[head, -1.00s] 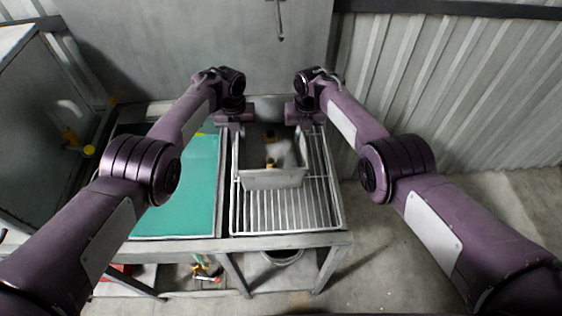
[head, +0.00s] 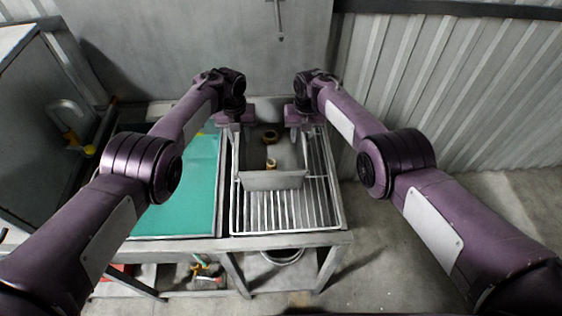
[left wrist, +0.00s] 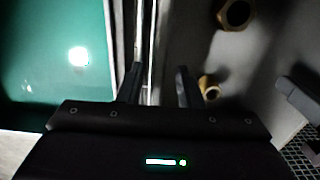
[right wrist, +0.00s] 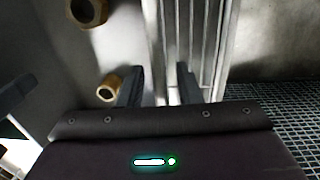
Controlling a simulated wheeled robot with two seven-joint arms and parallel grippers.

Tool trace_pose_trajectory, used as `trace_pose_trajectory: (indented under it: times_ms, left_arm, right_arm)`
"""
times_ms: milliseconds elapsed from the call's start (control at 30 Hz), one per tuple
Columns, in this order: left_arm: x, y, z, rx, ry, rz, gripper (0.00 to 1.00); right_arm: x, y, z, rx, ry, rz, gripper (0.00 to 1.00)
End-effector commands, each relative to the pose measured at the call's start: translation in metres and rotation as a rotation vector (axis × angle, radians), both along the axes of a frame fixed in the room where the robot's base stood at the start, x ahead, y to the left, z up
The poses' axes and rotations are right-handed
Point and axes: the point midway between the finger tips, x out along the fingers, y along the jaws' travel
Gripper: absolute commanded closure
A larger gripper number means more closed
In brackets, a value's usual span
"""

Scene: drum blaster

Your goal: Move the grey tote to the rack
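The grey tote (head: 272,180) sits on the wire rack (head: 284,218) in the head view, with bare bars in front of it and to its right. Two brass-coloured ring-like parts (head: 271,164) lie inside it. My left gripper (left wrist: 158,88) is at the tote's left side, its two fingers apart, one over the tote's inside. My right gripper (right wrist: 160,88) is at the tote's right side, fingers also apart, with the side wall and rack bars seen between and beyond them. I see no finger pressed on the tote.
A green mat (head: 185,190) covers the table left of the rack. A grey panel (head: 200,45) stands behind, and a corrugated wall (head: 460,90) is at the right. A bucket (head: 283,256) stands under the table. The floor to the right is clear.

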Motion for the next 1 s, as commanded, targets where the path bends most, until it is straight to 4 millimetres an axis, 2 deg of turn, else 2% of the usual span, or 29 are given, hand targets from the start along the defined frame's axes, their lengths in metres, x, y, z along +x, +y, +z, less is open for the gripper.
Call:
trace_pose_trajectory:
  times_ms: [267,500,633,800,1000]
  left_arm:
    - [0.001,0.002,0.029,0.004,-0.004,-0.003,0.68]
    - [0.001,0.0,0.081,0.0,-0.003,-0.002,0.68]
    - [0.001,0.0,0.101,0.0,-0.001,-0.001,0.68]
    - [0.001,0.001,0.114,0.001,0.0,-0.001,0.68]
    - [0.0,0.001,0.117,0.002,0.001,-0.002,0.68]
  right_arm:
    - [0.0,0.0,0.0,0.0,0.0,0.0,0.69]
    - [0.0,0.0,0.0,0.0,0.0,0.0,0.69]
    - [0.0,0.0,0.0,0.0,0.0,0.0,0.69]
    - [0.0,0.0,0.0,0.0,0.0,0.0,0.69]
    - [0.001,0.0,0.009,0.005,-0.001,0.0,0.69]
